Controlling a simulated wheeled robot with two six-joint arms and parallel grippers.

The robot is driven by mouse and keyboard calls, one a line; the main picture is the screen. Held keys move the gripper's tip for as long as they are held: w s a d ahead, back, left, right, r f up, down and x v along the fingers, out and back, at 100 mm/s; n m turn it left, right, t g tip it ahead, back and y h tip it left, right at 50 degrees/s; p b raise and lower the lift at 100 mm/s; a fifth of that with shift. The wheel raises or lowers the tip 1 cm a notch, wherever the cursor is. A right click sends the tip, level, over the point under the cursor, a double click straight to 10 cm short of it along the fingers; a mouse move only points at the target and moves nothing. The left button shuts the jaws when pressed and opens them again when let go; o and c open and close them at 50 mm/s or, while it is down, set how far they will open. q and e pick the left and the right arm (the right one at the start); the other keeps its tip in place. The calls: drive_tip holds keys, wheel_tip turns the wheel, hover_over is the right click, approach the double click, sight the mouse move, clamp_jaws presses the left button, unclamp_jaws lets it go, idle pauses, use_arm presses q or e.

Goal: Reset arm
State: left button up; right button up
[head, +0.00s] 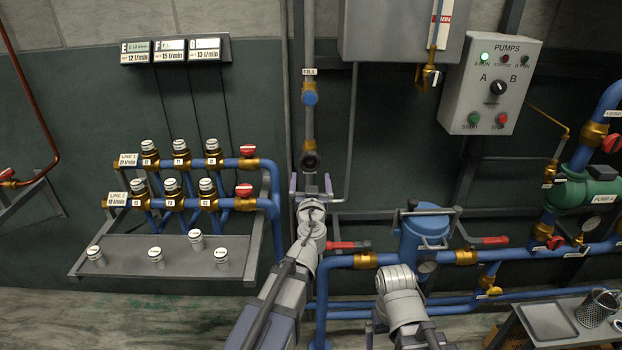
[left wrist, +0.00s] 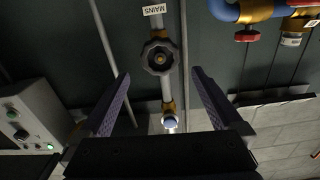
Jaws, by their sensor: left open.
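My left gripper (head: 311,186) is in front of the vertical grey pipe in the head view, its purple fingers spread and nothing between them. In the left wrist view the open left gripper (left wrist: 160,73) frames a dark round handwheel (left wrist: 159,57) on the pipe, with no visible contact. The handwheel (head: 310,161) shows just above the fingers in the head view. My right arm shows at the lower middle of the head view, but I cannot make out its gripper.
A blue-capped fill valve (head: 310,97) is higher on the pipe. Left is a valve manifold (head: 190,203) above a grey shelf (head: 130,262) with loose caps. Right are a blue canister (head: 428,228), a red-handled lever (head: 488,241) and a pump control box (head: 490,85).

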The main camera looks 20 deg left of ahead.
sight(310, 164)
use_arm(q)
drive_tip(key=x, duration=0.7)
drive_tip(key=shift+w, duration=0.2)
drive_tip(key=shift+s+n, duration=0.2)
drive_tip(key=shift+n, duration=0.1)
